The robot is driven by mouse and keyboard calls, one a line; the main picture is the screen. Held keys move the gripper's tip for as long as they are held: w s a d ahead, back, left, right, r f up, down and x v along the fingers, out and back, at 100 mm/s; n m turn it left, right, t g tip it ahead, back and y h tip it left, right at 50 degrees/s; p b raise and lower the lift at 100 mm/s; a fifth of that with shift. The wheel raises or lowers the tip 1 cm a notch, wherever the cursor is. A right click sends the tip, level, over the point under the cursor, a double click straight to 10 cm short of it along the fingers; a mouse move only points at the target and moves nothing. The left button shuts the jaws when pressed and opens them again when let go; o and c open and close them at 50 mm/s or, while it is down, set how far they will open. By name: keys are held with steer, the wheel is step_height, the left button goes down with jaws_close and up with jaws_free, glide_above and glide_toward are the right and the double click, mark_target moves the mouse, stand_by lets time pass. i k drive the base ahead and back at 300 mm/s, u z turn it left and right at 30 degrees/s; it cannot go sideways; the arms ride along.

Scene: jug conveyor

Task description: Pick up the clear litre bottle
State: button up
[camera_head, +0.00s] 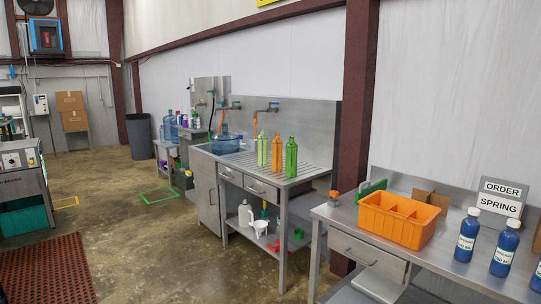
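Three slim bottles stand upright on the ribbed drainboard of the steel sink bench in the middle: a pale yellow-green bottle (262,150) at left, an orange bottle (277,154) in the middle and a green bottle (291,158) at right. All three look tinted. I cannot make out a plainly clear litre bottle among them. A large translucent blue jug (225,143) is at the left end of the same bench. My gripper is not in view.
The nearer steel table (343,214) at right holds an orange divided bin (397,219), blue bottles with white labels (467,236) and an ORDER SPRING sign (501,198). A white jug (245,214) is on the sink bench's lower shelf. The concrete floor (150,255) in front is open.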

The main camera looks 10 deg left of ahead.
mark_target(262, 140)
steer(key=u, duration=0.05)
steer(key=i, duration=1.75)
steer(key=u, duration=0.75)
steer(key=i, duration=1.9)
steer(key=u, duration=0.7)
steer(key=i, duration=0.45)
steer(key=u, duration=0.2)
